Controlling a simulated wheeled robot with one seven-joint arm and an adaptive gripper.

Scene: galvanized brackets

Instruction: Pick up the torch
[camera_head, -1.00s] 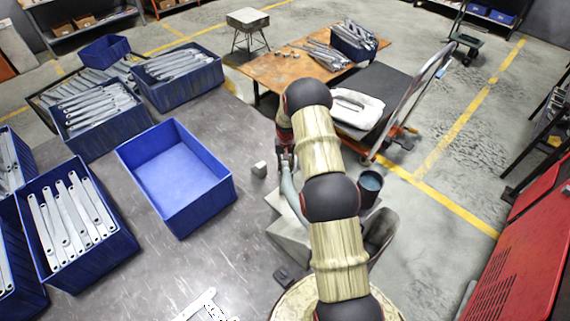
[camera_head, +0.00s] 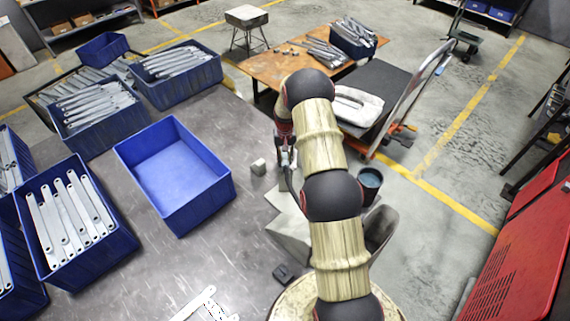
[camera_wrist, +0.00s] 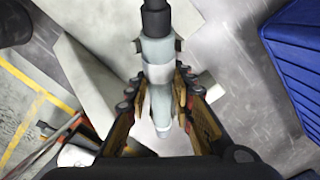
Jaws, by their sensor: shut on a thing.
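The torch (camera_wrist: 156,50) is a pale grey-green cylinder with a dark end pointing to the top of the wrist view. My gripper (camera_wrist: 163,88) is shut around its body, with one finger on each side. In the head view my gripper (camera_head: 286,157) is beside the grey work table's right edge, partly hidden by my arm. Only a thin pale part of the torch (camera_head: 290,181) shows below it there. Whether the torch touches anything beneath is not clear.
An empty blue bin (camera_head: 230,188) stands on the table left of my gripper, with a small grey cube (camera_head: 258,167) between them. Bins of metal brackets (camera_head: 100,250) fill the left side. A dark bucket (camera_head: 370,180) and a cart (camera_head: 385,85) are to the right.

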